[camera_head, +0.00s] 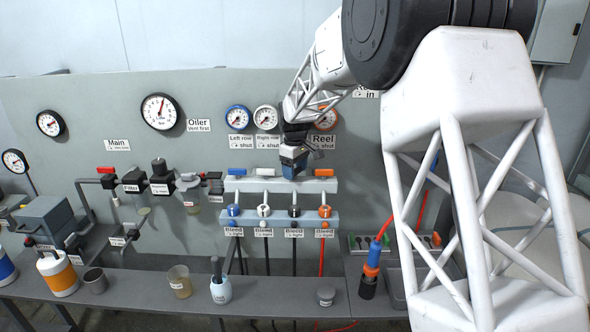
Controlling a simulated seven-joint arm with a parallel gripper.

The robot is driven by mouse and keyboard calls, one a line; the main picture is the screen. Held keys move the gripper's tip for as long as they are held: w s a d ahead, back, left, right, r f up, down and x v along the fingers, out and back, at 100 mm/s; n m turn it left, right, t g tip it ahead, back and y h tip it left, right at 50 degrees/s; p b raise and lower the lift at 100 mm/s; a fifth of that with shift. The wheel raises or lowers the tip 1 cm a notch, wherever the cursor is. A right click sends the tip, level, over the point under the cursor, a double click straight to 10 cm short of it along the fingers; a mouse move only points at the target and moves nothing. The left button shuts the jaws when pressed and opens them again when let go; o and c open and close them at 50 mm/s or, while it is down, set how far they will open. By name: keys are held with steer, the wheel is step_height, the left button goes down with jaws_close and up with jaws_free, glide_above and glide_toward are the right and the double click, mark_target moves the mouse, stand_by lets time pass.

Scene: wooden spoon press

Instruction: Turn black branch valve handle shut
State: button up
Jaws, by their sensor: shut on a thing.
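The branch manifold is a pale bar (254,185) on the grey back panel, with a row of coloured valve handles on top. A blue handle (237,171), a white handle (267,172) and an orange handle (324,172) show there. The black handle's place is third from the left, between white and orange. My gripper (291,172) comes down from above at that place and is shut on the black handle. The gripper covers nearly all of the handle, so its angle cannot be told.
A lower bar carries blue, white, black and orange bleed knobs (294,211). Gauges (238,118) sit above the manifold. A blue-orange hose end (371,268) stands right.

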steer(key=m, duration=0.5)
steer(key=shift+m, duration=0.3)
steer(key=m, duration=0.5)
steer(key=shift+m, duration=0.3)
steer(key=o, duration=0.9)
steer(key=shift+o, duration=0.2)
steer(key=shift+r, duration=0.1)
steer(key=shift+r, duration=3.8)
